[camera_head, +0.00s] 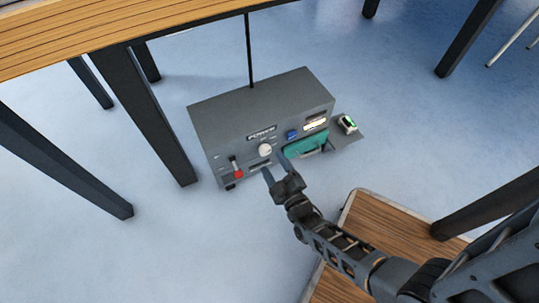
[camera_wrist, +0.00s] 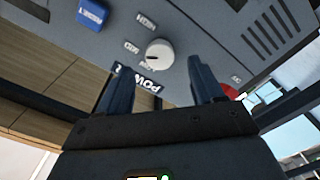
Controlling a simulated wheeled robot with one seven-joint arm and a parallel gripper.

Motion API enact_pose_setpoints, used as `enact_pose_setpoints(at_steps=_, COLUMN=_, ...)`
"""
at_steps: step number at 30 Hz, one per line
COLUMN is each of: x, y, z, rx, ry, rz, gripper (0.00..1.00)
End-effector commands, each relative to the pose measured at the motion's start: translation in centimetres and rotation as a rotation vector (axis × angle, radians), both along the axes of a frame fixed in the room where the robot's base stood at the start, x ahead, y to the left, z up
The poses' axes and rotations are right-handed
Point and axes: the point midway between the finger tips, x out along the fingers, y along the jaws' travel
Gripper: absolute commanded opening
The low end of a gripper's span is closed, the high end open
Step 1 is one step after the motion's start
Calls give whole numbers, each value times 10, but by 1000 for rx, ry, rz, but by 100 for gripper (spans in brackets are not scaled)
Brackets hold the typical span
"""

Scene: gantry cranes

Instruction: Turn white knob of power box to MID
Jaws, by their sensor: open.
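The grey power box (camera_head: 215,118) stands on the blue floor, with POWER lettering on its front. Its round white knob (camera_head: 265,149) also shows in the wrist view (camera_wrist: 160,52), with HIGH, MID and LOW marks beside it. A dark line on the knob seems to point near LOW, but it is too small to be sure. My gripper (camera_head: 274,164) is open and empty in front of the panel. In the wrist view its fingers (camera_wrist: 163,68) are spread to either side of the knob's line, tips just short of it. No contact with the knob shows.
A red-handled switch (camera_head: 237,171) is left of the knob, and a blue button (camera_head: 292,134) is right. A teal piece (camera_head: 306,145) sits in an opening at lower right. Dark table legs (camera_head: 150,115) stand left; a wooden surface (camera_head: 385,225) lies at right.

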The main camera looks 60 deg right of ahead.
Motion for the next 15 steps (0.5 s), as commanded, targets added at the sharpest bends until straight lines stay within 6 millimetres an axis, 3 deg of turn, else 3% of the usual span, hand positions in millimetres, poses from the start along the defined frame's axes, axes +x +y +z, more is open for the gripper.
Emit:
enact_pose_setpoints(at_steps=6, x=-20, y=14, z=0, rx=1, ry=1, rz=1, gripper=67)
enact_pose_setpoints(at_steps=15, x=-23, y=16, z=0, rx=0, ry=-1, rz=1, gripper=67)
